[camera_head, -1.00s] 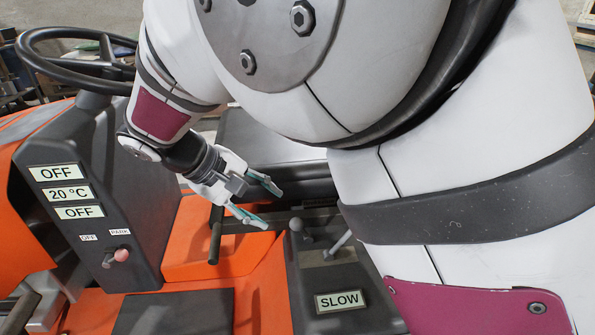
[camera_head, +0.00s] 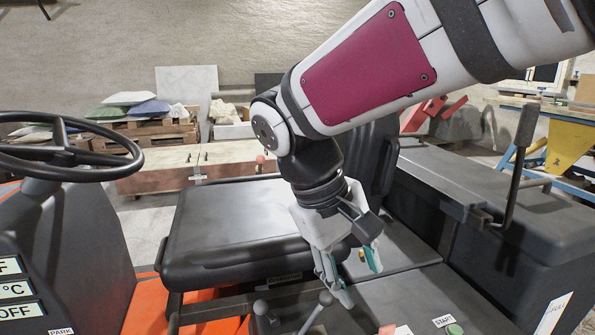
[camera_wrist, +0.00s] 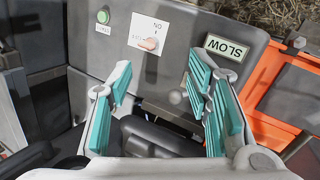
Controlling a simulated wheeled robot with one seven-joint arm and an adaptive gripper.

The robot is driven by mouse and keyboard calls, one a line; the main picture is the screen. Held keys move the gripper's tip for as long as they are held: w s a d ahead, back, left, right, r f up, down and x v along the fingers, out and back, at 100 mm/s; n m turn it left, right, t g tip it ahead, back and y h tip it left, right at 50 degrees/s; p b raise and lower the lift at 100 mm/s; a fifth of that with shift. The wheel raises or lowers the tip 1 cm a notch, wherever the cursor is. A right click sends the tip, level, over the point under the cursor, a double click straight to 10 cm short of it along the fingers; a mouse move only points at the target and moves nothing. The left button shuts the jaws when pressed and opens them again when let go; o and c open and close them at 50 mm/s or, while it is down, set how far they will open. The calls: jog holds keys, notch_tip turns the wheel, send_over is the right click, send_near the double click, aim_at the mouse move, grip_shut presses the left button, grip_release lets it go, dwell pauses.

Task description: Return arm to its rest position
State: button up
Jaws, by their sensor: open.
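My gripper (camera_head: 358,282) is open and empty, fingers pointing down in the head view, just in front of the seat's right edge and above the side console. In the wrist view, my gripper (camera_wrist: 160,88) shows two teal-padded fingers wide apart with nothing between them. My white and maroon arm reaches in from the upper right of the head view. The wrist view shows the console panel (camera_wrist: 125,62) beyond the fingers, with a green button (camera_wrist: 103,16), an ON/OFF switch (camera_wrist: 149,44) and a SLOW display (camera_wrist: 222,47).
The black seat (camera_head: 225,225) is left of my gripper. Two levers with round knobs (camera_head: 262,307) stand below it. A tall lever (camera_head: 520,150) rises at the right. The steering wheel (camera_head: 60,150) is at the left. Pallets (camera_head: 160,138) stand behind.

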jog(key=s+d+r+m+y, duration=0.1)
jog(key=s+d+m+y, duration=0.15)
jog(key=s+d, duration=0.85)
jog(key=s+f+m+y, duration=0.2)
jog(key=s+f+m, duration=0.15)
jog(key=s, duration=0.75)
notch_tip(320, 180, up, 27)
jog(key=t+p, duration=0.3)
jog(key=p, duration=2.2)
jog(key=shift+d+f+t, duration=0.2)
jog(key=shift+d+t, duration=0.05)
jog(key=shift+t, duration=0.05)
